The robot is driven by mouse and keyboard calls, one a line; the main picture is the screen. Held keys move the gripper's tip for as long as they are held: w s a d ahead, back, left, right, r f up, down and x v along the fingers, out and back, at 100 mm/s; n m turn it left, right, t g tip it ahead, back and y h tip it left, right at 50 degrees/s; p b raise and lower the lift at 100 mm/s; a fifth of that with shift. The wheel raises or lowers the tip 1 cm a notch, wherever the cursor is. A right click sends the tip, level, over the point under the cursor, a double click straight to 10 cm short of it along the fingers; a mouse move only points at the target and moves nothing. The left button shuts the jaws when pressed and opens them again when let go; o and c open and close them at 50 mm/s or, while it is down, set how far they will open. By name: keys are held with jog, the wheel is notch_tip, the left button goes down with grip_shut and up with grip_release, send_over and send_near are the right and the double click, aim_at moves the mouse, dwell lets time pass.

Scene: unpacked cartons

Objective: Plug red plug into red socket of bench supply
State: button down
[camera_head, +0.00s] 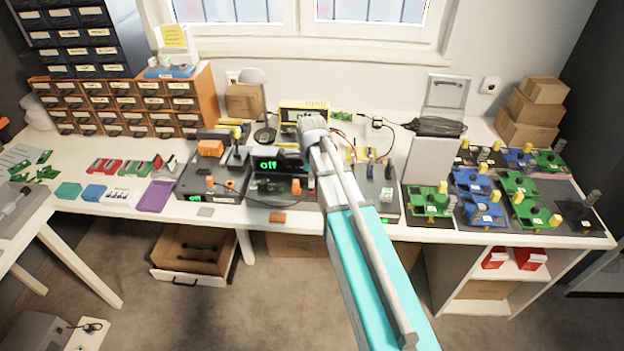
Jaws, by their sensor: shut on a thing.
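The bench supply (268,165) is a dark box with a lit green "Off" display, standing near the middle of the bench. My arm reaches in from the lower right, and its pale wrist (314,124) is above the supply's right side. My gripper (305,157) shows only as a small dark shape below the wrist, close to the supply's front. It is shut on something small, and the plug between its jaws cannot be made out. The red socket is too small to tell apart. A thin red lead (341,131) runs just right of the wrist.
A soldering station (203,180) stands left of the supply, and a grey box (374,188) stands right, partly behind my arm. Green and blue circuit boards (475,197) crowd the right side. A purple tray (156,196) lies left.

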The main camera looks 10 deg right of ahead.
jog(key=shift+f+b, duration=0.7)
jog(key=shift+b, duration=0.05)
dwell(1.3)
jog(key=c, duration=0.5)
grip_release()
jog(key=shift+r, duration=0.25)
